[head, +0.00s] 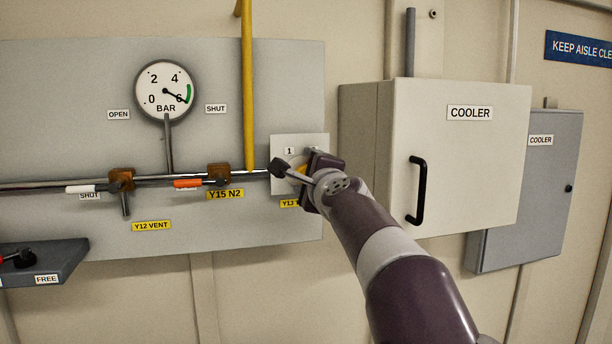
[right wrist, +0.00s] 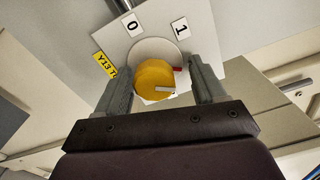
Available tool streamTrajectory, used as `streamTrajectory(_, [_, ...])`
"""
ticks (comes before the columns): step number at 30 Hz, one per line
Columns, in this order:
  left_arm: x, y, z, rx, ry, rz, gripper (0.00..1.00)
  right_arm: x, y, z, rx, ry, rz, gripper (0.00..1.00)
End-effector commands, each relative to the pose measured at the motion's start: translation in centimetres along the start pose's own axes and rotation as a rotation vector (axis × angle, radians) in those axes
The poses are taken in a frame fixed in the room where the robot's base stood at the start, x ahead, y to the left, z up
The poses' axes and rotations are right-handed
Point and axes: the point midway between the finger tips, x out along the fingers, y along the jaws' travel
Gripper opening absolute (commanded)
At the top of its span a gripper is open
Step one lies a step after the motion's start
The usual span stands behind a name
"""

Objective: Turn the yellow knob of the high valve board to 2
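The yellow knob (right wrist: 153,80) sits on a white plate (right wrist: 190,20) with labels 0 and 1 showing in the right wrist view. A pale bar lies across the knob's lower right, and a small red mark shows beside its right edge. No label 2 is visible. My right gripper (right wrist: 163,75) is open with its fingers on either side of the knob; a gap shows at the right finger. In the head view the right gripper (head: 297,166) covers most of the knob and plate (head: 314,141), at the right of the grey valve board (head: 60,100). My left gripper is out of view.
A pressure gauge (head: 166,91), a steel pipe with orange-handled (head: 187,183) and white-handled (head: 80,189) valves, and a yellow pipe (head: 248,90) are left of the gripper. A cooler cabinet (head: 465,155) with a black handle juts out at right.

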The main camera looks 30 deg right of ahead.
Motion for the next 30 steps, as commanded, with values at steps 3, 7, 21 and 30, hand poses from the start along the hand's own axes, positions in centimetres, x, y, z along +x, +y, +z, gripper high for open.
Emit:
streamTrajectory(3, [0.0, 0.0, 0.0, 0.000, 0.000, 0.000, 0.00, 0.1, 0.2, 0.0, 0.000, 0.000, 0.005, 0.69])
streamTrajectory(7, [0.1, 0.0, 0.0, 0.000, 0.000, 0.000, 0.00, 0.1, 0.4, 0.0, 0.000, -0.001, 0.008, 0.69])
streamTrajectory(21, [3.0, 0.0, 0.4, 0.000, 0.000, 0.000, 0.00, -10.0, 0.4, -0.3, 0.000, 0.000, 0.003, 0.69])
streamTrajectory(30, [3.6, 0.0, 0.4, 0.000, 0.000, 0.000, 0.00, -12.7, 0.2, -0.3, 0.001, 0.001, 0.006, 0.69])
